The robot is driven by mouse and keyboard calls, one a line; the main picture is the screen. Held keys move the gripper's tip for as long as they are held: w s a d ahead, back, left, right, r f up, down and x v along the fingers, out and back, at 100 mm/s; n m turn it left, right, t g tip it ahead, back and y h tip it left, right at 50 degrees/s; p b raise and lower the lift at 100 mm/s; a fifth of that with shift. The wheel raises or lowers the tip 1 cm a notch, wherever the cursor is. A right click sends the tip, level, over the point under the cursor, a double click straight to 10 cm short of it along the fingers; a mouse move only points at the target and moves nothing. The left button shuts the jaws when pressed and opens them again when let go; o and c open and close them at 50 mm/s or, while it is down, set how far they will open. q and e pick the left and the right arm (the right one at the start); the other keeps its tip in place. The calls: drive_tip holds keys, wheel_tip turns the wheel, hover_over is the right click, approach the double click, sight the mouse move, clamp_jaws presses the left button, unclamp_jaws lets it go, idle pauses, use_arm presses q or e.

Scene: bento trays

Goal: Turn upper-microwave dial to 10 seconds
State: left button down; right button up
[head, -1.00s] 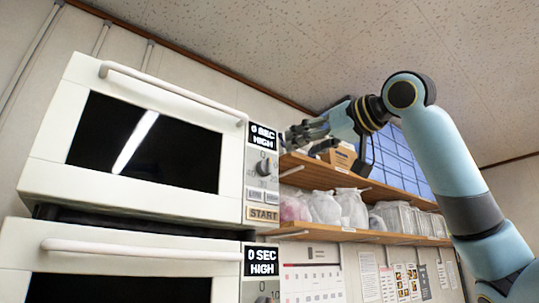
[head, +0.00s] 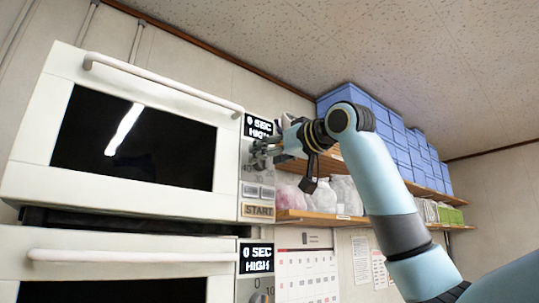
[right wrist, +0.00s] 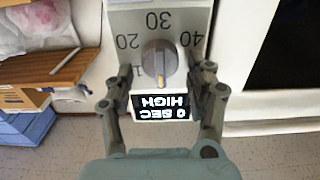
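The upper microwave (head: 30,150) is white with a dark door window. Its display (head: 259,127) reads 0 SEC HIGH. In the right wrist view, upside down, the grey dial (right wrist: 160,58) has an orange pointer mark directed toward the display (right wrist: 160,106), with numbers 20, 30 and 40 around it. My right gripper (right wrist: 165,78) is open, with one finger on each side of the dial and visible gaps between. In the head view my right gripper (head: 262,153) is at the control panel and hides the dial. My left gripper is not in view.
A lower microwave (head: 100,242) sits beneath, its display also reading 0 SEC HIGH. The START button (head: 258,211) is below the upper dial. Wooden shelves (head: 310,217) with plastic bags (head: 345,195) and blue boxes (head: 400,150) stand right of the panel, close to my right arm.

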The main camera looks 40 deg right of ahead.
drive_tip(key=c, duration=0.9)
drive_tip(key=shift+c, duration=0.2)
drive_tip(key=m, duration=0.4)
drive_tip(key=m+b, duration=0.1)
drive_tip(key=m, duration=0.2)
drive_tip(key=m+b, duration=0.1)
drive_tip(key=m, duration=0.3)
drive_tip(key=shift+d+f+m, duration=0.2)
drive_tip(key=shift+d+m, duration=0.1)
drive_tip(key=shift+d, duration=0.05)
drive_tip(key=shift+b, duration=0.3)
drive_tip(key=o, duration=1.1)
drive_tip(key=shift+w, duration=0.1)
drive_tip(key=shift+c, duration=0.2)
